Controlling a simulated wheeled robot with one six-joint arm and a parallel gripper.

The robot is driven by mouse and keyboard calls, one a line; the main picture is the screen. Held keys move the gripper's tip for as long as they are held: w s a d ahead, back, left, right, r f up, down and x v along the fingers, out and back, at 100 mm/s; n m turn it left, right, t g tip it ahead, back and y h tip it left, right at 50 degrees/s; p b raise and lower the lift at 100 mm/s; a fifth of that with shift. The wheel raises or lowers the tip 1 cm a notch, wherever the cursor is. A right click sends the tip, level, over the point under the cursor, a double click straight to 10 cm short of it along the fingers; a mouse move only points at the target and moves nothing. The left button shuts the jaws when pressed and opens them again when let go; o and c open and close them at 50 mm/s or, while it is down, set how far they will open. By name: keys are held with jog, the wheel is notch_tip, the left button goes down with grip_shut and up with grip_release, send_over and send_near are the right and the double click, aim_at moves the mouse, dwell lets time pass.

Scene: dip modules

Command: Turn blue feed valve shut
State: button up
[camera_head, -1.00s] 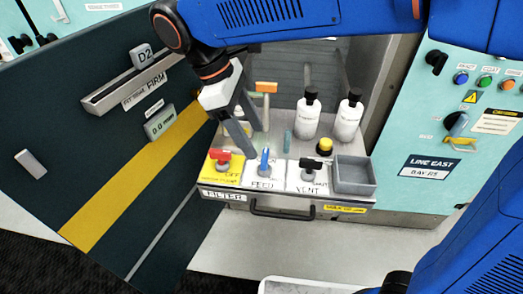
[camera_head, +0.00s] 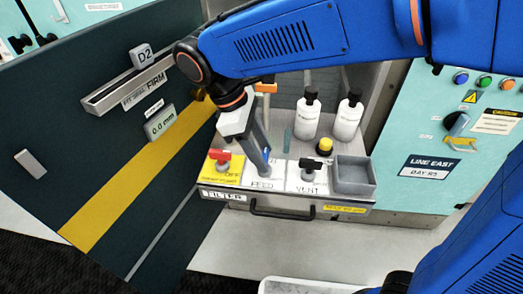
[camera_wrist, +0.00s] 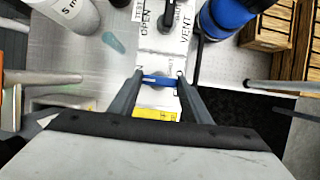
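The blue feed valve (camera_wrist: 158,81) lies between my gripper's two fingers in the wrist view. Its handle stretches from one finger toward the other; I cannot tell whether they touch it. My gripper (camera_wrist: 160,76) has its fingers spread apart, one at each end of the handle. In the head view my gripper (camera_head: 264,164) reaches down over the white FEED plate (camera_head: 264,183) and mostly hides the valve.
A grey open bin (camera_head: 355,188) stands right of the vent plate. Two white bottles (camera_head: 308,119) and a yellow-topped knob (camera_head: 324,146) stand behind. A dark panel door (camera_head: 100,190) with a yellow stripe is close on the left. A drawer handle (camera_head: 281,211) runs below the valves.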

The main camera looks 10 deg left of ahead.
jog(key=shift+m, duration=0.4)
jog(key=m+g, duration=0.1)
jog(key=m, duration=0.2)
jog(key=shift+w+m+g, duration=0.2)
jog(key=shift+m+g, duration=0.2)
jog(key=m, duration=0.2)
jog(key=m+g+y, duration=0.1)
jog(key=m, duration=0.1)
jog(key=shift+w+d+m, duration=0.15)
jog(key=shift+m, duration=0.15)
jog(key=m+y, duration=0.1)
jog(key=m, duration=0.1)
jog(key=m+g, duration=0.1)
jog(key=m, duration=0.1)
jog(key=shift+d+y, duration=0.15)
jog(key=shift+y, duration=0.25)
jog(key=m, duration=0.2)
jog(key=m+y, duration=0.1)
jog(key=m, duration=0.1)
jog(key=shift+d+m+g+y, duration=0.1)
jog(key=shift+m+g+y, duration=0.2)
jog(key=o, duration=1)
jog(key=shift+o, duration=0.2)
